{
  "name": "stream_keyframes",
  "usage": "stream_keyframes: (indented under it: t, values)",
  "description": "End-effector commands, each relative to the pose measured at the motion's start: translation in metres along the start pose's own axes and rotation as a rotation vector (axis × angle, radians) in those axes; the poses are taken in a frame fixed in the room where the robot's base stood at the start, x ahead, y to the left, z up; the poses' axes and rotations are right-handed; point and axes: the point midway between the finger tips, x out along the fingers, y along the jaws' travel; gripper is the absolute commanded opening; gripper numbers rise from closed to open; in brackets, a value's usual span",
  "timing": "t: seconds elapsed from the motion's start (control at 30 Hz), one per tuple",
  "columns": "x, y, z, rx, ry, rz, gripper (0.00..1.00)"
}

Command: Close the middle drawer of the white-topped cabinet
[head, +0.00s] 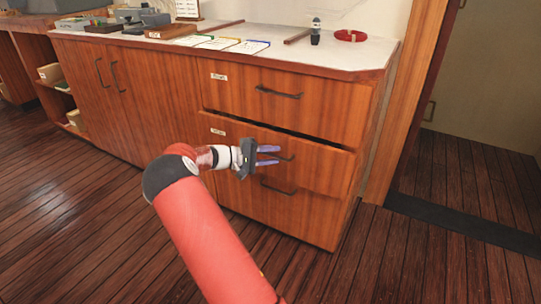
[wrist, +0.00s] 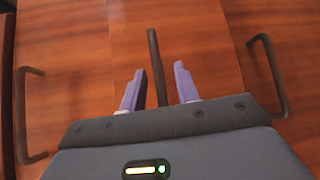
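The white-topped cabinet (head: 100,65) has wooden fronts and a stack of three drawers at its right end. The middle drawer (head: 320,168) stands slightly out, with a dark gap along its top edge. The drawers above (head: 310,108) and below (head: 300,217) look shut. My gripper (head: 268,156) is in front of the middle drawer at its dark bar handle. In the wrist view, the open purple fingers (wrist: 158,85) lie on either side of this handle (wrist: 154,45), with space between each finger and the bar. Part of the handle is hidden behind the gripper in the head view.
The cabinet top (head: 350,52) holds papers, a dark bottle (head: 315,32) and a red round dish (head: 351,36). Other drawer handles show at left (wrist: 22,115) and right (wrist: 270,75) in the wrist view. Wooden floor (head: 400,260) in front is clear. A doorway is at right.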

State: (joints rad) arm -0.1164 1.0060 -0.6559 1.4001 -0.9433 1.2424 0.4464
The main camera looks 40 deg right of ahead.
Motion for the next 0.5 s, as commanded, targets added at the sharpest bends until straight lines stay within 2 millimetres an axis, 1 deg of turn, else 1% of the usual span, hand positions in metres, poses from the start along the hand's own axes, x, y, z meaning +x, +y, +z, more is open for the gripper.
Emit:
stream_keyframes:
  t: [0.17, 0.2, 0.43, 0.5]
  values:
    - [0.0002, -0.0002, -0.0001, 0.000, 0.000, 0.000, 0.31]
    - [0.0002, -0.0002, -0.0001, 0.000, 0.000, 0.000, 0.30]
    - [0.0000, -0.0002, -0.0001, 0.000, 0.000, -0.001, 0.00]
    - [-0.0001, -0.0002, -0.0001, 0.000, 0.000, -0.001, 0.00]
